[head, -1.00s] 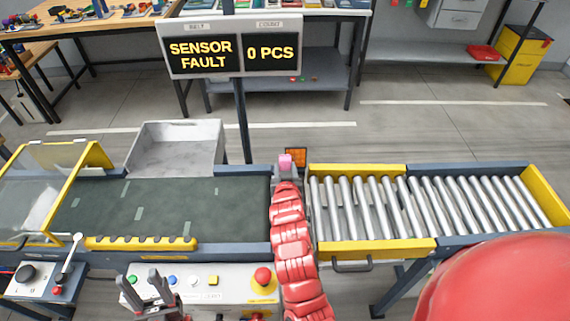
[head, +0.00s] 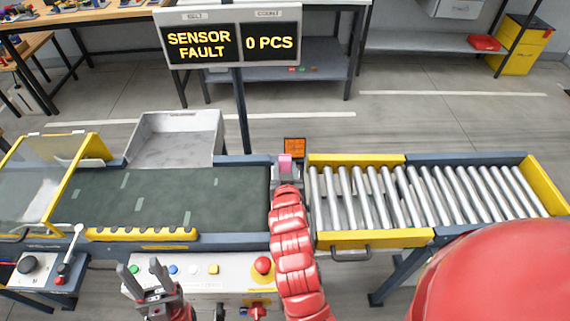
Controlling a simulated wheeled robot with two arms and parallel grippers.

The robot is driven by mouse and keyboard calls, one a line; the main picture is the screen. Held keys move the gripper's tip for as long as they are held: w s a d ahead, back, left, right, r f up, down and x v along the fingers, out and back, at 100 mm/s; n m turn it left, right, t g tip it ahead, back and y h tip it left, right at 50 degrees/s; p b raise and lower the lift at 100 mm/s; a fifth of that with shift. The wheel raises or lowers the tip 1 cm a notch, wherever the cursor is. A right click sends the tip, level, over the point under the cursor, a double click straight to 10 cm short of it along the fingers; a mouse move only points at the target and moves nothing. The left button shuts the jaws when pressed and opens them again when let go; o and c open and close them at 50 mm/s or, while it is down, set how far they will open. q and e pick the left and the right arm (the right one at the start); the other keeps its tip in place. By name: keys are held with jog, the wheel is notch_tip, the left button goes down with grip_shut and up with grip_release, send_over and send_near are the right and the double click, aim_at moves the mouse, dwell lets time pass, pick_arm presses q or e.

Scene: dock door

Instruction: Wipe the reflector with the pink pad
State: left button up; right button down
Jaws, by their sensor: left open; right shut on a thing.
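The orange reflector (head: 295,147) stands in a dark frame at the far side of the gap between the belt and the rollers. My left gripper (head: 150,277) is open and empty, low in front of the control panel. The contact side of the pad is hidden.
The green belt (head: 150,200) lies left and the roller conveyor (head: 430,195) right, with yellow side rails. A display on a post (head: 229,43) reads "SENSOR FAULT" and "0 PCS". A grey bin (head: 175,140) sits behind the belt. The control panel (head: 200,283) has several buttons.

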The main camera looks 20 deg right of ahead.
dwell(0.6)
jog(key=b+x, duration=0.1)
jog(key=x, duration=0.1)
jog(key=b+x, duration=0.2)
jog(key=x, duration=0.1)
jog(key=shift+f, duration=0.45)
jog(key=shift+w+d+f+b, duration=0.2)
jog(key=shift+w+f+b, duration=0.05)
jog(key=shift+w+b, duration=0.35)
jog(key=shift+b+x, duration=0.5)
jog(key=shift+x, duration=0.55)
jog(key=shift+d+r, duration=0.1)
